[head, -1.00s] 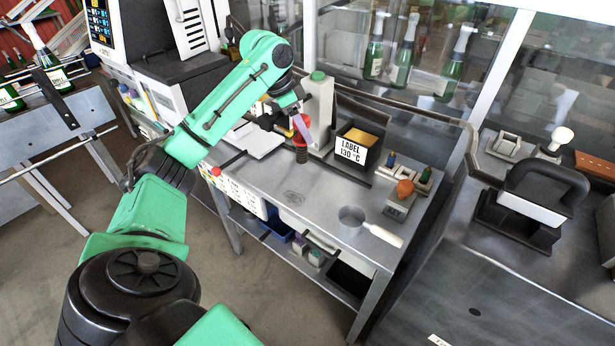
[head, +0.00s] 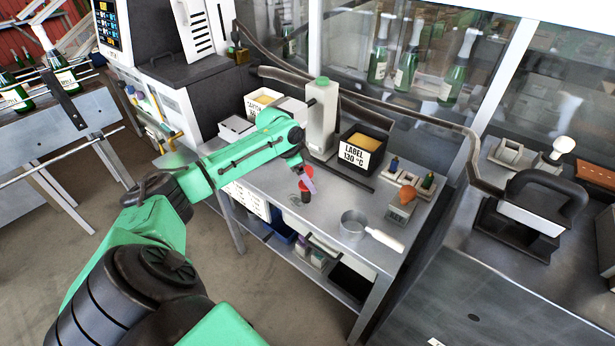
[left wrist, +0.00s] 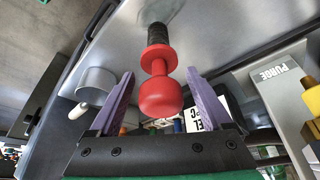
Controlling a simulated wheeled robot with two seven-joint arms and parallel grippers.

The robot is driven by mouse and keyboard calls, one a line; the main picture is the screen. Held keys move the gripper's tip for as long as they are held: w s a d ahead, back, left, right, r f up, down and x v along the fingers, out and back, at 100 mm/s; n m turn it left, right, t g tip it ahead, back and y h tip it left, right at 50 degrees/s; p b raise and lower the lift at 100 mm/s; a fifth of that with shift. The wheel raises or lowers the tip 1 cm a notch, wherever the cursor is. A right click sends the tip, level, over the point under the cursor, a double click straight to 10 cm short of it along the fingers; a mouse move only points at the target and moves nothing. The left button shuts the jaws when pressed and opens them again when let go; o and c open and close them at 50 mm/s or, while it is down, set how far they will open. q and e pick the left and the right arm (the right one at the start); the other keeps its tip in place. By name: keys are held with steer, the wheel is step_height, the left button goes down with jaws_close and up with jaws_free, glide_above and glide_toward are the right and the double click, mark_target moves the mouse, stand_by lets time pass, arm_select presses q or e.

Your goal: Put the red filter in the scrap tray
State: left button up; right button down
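The red filter (head: 304,187) has a round red knob, a collar and a black ribbed end. In the left wrist view the filter (left wrist: 160,92) points away from me, its ribbed end toward the metal table; I cannot tell whether it touches. My left gripper (head: 308,181) is around the knob end. In the wrist view its purple fingers (left wrist: 160,74) stand either side of the filter with a visible gap on each side. The left gripper partly hides the filter in the head view. I cannot make out the scrap tray for certain. My right gripper is not in view.
On the metal table (head: 270,200) stand a white jug (head: 321,118), a black pot marked LABEL 130 °C (head: 360,152) and a steel pan (head: 354,225) with a pale handle. A small rack with an orange knob (head: 403,196) is at the right. The table left of the pan is fairly clear.

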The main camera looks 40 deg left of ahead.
arm_select(q)
steer(key=shift+r, duration=0.1)
steer(key=b+v, duration=0.2)
steer(key=v, duration=1)
